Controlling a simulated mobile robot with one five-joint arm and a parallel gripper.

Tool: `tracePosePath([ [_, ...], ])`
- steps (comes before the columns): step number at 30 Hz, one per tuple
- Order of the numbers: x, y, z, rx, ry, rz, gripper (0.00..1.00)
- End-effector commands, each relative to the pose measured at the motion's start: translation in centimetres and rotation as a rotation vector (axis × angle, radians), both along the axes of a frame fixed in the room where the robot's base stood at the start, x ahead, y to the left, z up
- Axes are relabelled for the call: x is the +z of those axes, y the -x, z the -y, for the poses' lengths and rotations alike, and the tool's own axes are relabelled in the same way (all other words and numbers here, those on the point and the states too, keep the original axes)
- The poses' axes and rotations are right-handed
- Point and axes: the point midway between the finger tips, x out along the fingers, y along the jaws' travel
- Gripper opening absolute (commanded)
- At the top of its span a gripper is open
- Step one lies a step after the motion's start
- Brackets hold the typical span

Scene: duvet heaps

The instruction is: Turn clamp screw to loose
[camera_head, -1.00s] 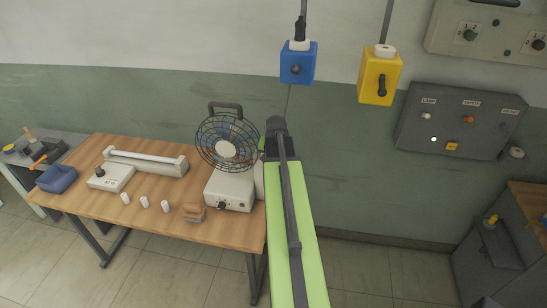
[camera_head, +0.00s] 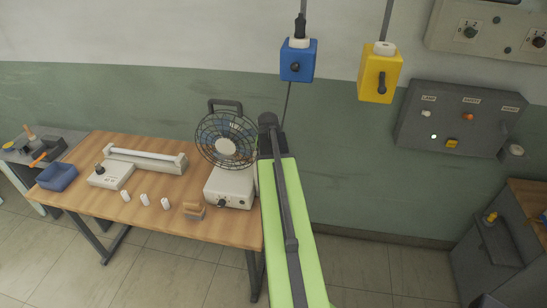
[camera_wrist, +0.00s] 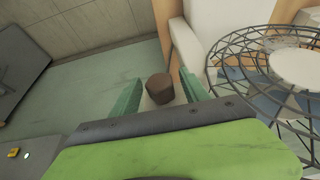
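A dark brown round knob (camera_wrist: 160,88), which looks like the clamp screw, shows in the wrist view. It sits beside the white body of the fan (camera_head: 226,146). My gripper (camera_wrist: 161,76) has its two green fingers apart, one on each side of the knob. Narrow gaps seem to show between knob and fingers; I cannot tell how deep the knob lies between them. In the head view my arm hides the gripper and the knob. The fan's wire cage (camera_wrist: 285,75) also shows at the right of the wrist view.
The fan stands on a wooden table (camera_head: 190,229) with a white dial box (camera_head: 110,175), several small white cylinders and a wooden block (camera_head: 194,210). Blue (camera_head: 297,61) and yellow (camera_head: 379,77) switch boxes hang above my arm. A grey panel (camera_head: 462,118) is on the wall right.

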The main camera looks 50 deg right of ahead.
Motion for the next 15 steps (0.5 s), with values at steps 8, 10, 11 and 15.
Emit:
tracePosePath([
  [8,0.1,-0.1,0.0,0.0,0.001,0.002,0.54],
  [10,0.4,0.0,0.0,0.0,0.001,0.002,0.54],
  [11,0.5,0.0,-0.1,0.001,0.001,0.002,0.54],
  [15,2.2,0.3,-0.6,0.001,0.001,0.002,0.54],
])
